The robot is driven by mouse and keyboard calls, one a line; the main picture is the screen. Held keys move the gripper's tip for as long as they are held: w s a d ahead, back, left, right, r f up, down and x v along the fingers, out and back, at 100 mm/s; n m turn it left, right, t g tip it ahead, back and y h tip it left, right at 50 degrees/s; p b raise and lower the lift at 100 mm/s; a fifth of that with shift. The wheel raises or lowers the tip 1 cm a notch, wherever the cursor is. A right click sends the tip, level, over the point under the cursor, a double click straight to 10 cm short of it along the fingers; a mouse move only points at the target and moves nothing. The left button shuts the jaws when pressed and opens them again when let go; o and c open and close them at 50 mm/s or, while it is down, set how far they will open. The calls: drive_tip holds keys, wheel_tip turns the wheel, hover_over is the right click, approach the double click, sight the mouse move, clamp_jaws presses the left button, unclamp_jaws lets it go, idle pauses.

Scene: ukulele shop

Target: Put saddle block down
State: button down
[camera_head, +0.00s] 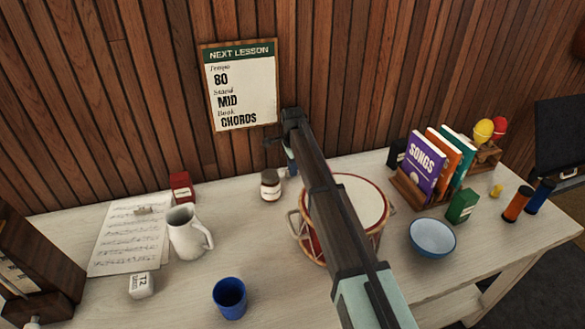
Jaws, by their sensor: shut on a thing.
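My arm (330,205) reaches from the lower right up and away over the table. Its far end (292,118) is near the wall, just right of the lesson board. A narrow bluish part (291,160) shows below that end, and I cannot tell whether it belongs to my wrist. My gripper's fingers and whatever is between them are hidden behind the arm. I cannot make out a saddle block anywhere with certainty. A small white block (141,285) with dark lettering stands at the front left of the table.
A drum (364,196) stands partly behind my arm, with a jar (270,185) to its left. A white jug (187,232), blue cup (229,298), blue bowl (432,237) and book rack (405,192) stand around. Bare tabletop (245,235) shows between jug and drum.

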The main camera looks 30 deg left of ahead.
drive_tip(key=shift+f, duration=0.15)
drive_tip(key=c, duration=1.2)
unclamp_jaws()
wheel_tip(320, 180, up, 12)
drive_tip(key=shift+r, duration=0.2)
